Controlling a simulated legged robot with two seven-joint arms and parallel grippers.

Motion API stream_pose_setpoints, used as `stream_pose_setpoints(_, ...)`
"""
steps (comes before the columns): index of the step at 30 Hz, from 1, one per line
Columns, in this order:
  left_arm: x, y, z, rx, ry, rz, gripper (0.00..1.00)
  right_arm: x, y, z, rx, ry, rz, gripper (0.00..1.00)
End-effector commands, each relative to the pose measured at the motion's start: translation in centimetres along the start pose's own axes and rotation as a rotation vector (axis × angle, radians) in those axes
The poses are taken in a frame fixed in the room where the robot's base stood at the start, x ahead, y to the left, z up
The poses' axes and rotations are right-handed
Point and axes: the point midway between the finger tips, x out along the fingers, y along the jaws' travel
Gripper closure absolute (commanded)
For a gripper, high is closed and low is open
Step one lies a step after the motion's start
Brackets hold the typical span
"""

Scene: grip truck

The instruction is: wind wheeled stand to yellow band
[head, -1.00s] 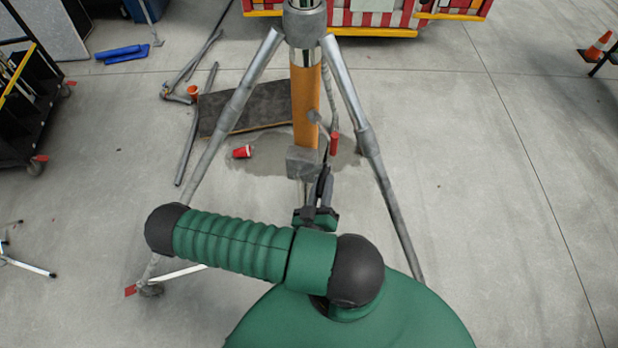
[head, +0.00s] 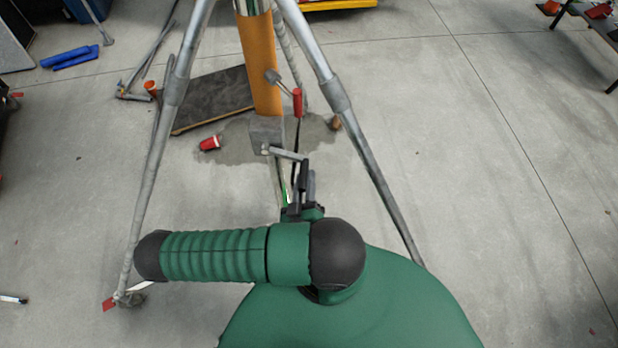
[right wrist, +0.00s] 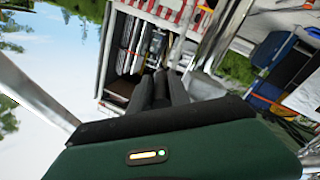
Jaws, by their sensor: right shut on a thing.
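The wheeled stand is a tripod with silver legs (head: 335,97) and a central column with an orange-yellow section (head: 262,65). A grey gear box (head: 266,131) sits low on the column, and a short crank arm (head: 288,153) reaches right from it. A lever with a red grip (head: 297,102) sticks out above. My right gripper (head: 304,172) is at the outer end of the crank arm, shut on the crank handle, which its fingers mostly hide. In the right wrist view the dark fingers (right wrist: 160,92) are close together, and the held part cannot be made out. My left gripper is not in view.
A dark board (head: 212,100) and a red cup (head: 210,143) lie on the floor behind the stand. Blue pieces (head: 72,56) lie at the far left. A dark table (head: 605,25) stands at the far right.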

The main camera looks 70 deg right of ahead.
Motion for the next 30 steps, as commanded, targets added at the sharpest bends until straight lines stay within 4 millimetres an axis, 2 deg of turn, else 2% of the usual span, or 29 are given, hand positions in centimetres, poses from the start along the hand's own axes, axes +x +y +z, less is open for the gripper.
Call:
stream_pose_setpoints(1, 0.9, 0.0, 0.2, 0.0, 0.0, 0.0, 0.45, 0.0, -1.1, 0.6, 0.004, 0.004, -0.007, 1.0)
stream_pose_setpoints(4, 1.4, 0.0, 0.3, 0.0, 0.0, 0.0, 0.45, 0.0, -2.3, 0.7, 0.008, 0.005, -0.007, 1.0)
stream_pose_setpoints(7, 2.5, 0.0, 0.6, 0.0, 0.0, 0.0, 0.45, 0.0, -4.5, 1.0, 0.011, 0.009, -0.008, 1.0)
stream_pose_setpoints(12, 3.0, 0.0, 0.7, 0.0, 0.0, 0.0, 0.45, 0.0, -6.1, 0.8, 0.009, 0.01, -0.008, 1.0)
stream_pose_setpoints(18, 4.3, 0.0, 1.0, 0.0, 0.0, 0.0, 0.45, 0.1, -9.6, 0.4, 0.012, 0.011, -0.006, 1.0)
stream_pose_setpoints(24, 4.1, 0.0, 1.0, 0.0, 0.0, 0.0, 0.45, 0.0, -9.7, 0.2, 0.006, 0.008, -0.006, 1.0)
stream_pose_setpoints(25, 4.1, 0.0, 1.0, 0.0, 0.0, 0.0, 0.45, 0.0, -9.7, 0.2, 0.006, 0.007, -0.006, 0.76)
stream_pose_setpoints(30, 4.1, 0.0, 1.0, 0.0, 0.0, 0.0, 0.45, 0.0, -9.6, 0.3, 0.005, 0.006, -0.004, 0.54)
